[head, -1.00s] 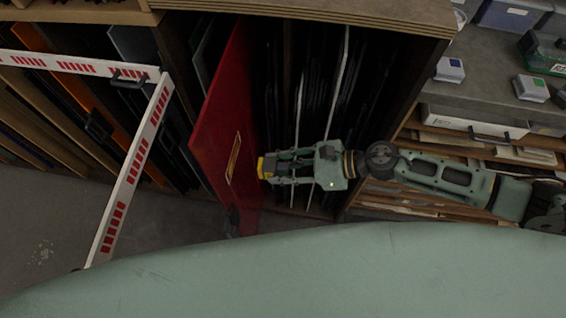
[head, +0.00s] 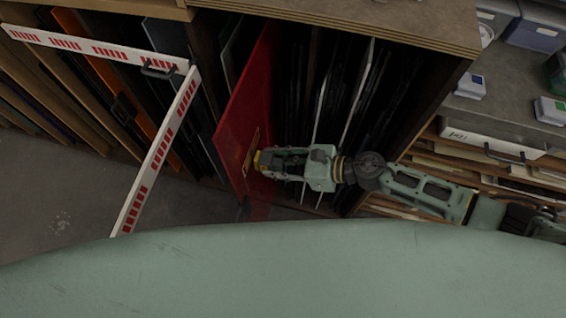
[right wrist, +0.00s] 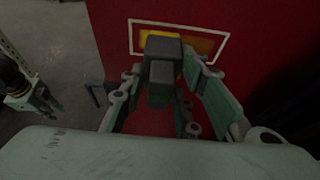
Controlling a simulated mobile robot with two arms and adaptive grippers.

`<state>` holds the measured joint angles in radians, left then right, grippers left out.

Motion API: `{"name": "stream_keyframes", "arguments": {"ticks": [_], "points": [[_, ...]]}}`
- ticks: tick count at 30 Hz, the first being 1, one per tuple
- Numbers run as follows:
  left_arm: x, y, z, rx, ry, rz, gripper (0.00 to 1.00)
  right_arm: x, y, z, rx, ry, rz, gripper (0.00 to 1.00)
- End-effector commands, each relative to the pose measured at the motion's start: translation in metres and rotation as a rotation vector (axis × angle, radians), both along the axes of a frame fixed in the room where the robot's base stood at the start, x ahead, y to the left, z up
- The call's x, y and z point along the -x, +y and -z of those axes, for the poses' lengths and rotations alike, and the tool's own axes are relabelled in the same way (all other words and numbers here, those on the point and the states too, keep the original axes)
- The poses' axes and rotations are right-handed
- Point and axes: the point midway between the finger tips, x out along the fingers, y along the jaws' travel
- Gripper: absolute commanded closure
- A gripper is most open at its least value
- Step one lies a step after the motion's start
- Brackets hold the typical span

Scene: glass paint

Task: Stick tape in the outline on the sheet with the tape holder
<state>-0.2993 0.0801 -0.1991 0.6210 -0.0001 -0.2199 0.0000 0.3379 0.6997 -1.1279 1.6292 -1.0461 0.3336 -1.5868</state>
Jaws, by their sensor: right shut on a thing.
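The red sheet (head: 240,115) stands upright, partly pulled out of the rack. Its pale rectangular outline (right wrist: 132,38) has a yellow strip (right wrist: 200,46) inside. My right gripper (head: 264,160) is shut on the tape holder (right wrist: 163,72), a dark block with a yellow end in the head view. The holder is at the outline and covers its lower middle; I cannot tell whether it touches the sheet. My left gripper (right wrist: 38,102) shows at the left of the right wrist view, with its fingers apart and nothing visible between them; it is outside the head view.
A white and red barrier frame (head: 155,165) stands left of the sheet. The wooden rack (head: 400,35) holds several dark panels and white-edged sheets. Shelves with boxes (head: 535,28) are at the right. Grey floor (head: 60,195) is clear at the lower left.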

Motion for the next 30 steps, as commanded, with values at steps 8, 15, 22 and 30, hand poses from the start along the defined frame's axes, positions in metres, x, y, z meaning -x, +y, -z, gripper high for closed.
{"name": "stream_keyframes", "arguments": {"ticks": [8, 15, 22, 30], "points": [[0.0011, 0.0002, -0.0001, -0.001, 0.002, 0.001, 0.83, -0.0006, 0.0009, -0.0002, 0.000, -0.001, 0.000, 1.00], [0.0014, 0.0001, -0.0001, -0.001, 0.003, 0.001, 0.83, -0.0006, 0.0008, -0.0003, 0.000, -0.001, 0.000, 1.00], [0.0016, 0.0000, -0.0011, -0.001, 0.003, 0.001, 0.83, -0.0016, 0.0037, -0.0007, -0.001, -0.001, 0.000, 1.00], [0.0018, -0.0001, -0.0025, 0.000, 0.003, 0.002, 0.83, -0.0034, 0.0090, -0.0005, -0.001, 0.000, 0.000, 1.00]]}}
